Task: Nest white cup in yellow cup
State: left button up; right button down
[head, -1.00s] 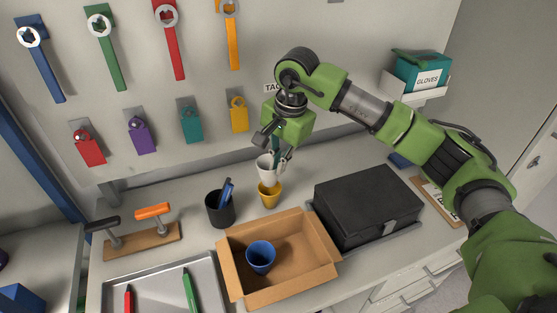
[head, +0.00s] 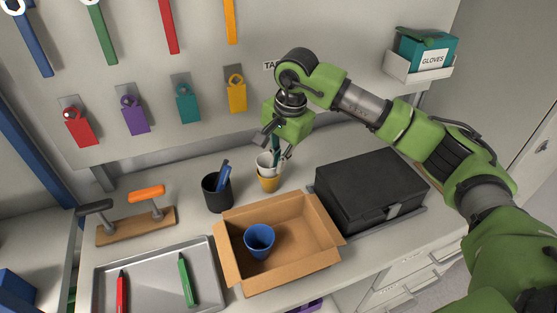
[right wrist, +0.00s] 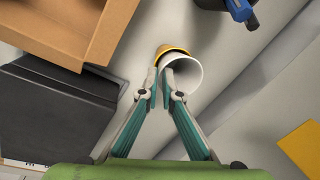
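The white cup (head: 264,161) is right above and partly inside the yellow cup (head: 268,184), which stands on the bench behind the cardboard box. The lower part of the white cup is hidden by the yellow cup. In the right wrist view the white cup (right wrist: 193,77) shows its open rim, with the yellow cup's rim (right wrist: 172,49) showing around its far side. My right gripper (head: 278,158) is shut on the white cup's wall, one finger on each side of the rim. I cannot tell whether the white cup is fully seated. My left gripper is not in view.
The open cardboard box (head: 298,275) holds a blue cup (head: 259,241). A black pen holder (head: 216,196) stands just left of the yellow cup. A black case (head: 370,195) lies to the right. A metal tray (head: 150,290) is at front left. The tool wall is behind.

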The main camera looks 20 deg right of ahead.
jog(key=shift+f, duration=0.15)
jog(key=c, duration=2.2)
grip_release()
